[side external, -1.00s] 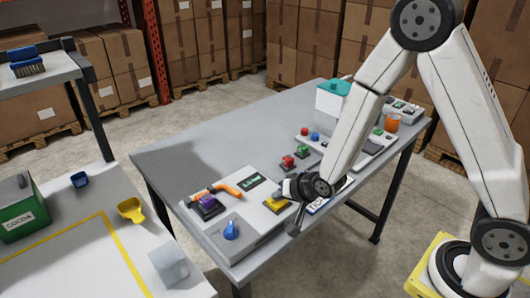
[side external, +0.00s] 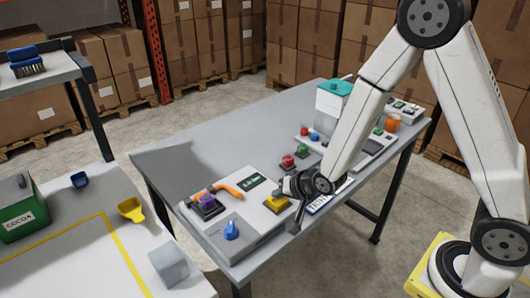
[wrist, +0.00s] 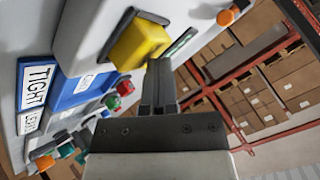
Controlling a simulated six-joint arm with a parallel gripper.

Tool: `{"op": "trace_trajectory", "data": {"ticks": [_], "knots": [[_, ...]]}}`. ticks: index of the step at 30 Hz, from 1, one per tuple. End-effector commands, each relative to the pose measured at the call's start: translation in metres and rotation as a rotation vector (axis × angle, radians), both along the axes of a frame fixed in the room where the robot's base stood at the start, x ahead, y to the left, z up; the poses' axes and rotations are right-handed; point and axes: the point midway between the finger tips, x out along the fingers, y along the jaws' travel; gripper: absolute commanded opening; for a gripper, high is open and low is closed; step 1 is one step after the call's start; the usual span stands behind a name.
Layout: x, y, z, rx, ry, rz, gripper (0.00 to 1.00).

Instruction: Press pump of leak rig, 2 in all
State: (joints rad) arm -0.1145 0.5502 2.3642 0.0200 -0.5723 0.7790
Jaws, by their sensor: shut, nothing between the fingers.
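The leak rig (side external: 257,222) is a pale box at the near end of the table. Its yellow pump button (side external: 276,204) is at the right of its top, and a small display (side external: 251,182) with green marks is behind it. My gripper (side external: 282,190) is shut and empty, just above and beside the yellow button. In the wrist view, the shut fingers (wrist: 159,68) point at the lower right edge of the yellow button (wrist: 142,42). I cannot tell whether they touch it.
The rig also carries a blue knob (side external: 231,229), a purple part (side external: 207,202) and an orange handle (side external: 229,190). Red (side external: 288,160) and green buttons stand farther back. The table's left rear is clear.

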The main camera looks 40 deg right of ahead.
Motion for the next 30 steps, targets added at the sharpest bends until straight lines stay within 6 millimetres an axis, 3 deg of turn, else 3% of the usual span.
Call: {"op": "trace_trajectory", "data": {"ticks": [30], "knots": [[0.000,0.000,0.026,0.000,-0.004,-0.001,0.00]]}}
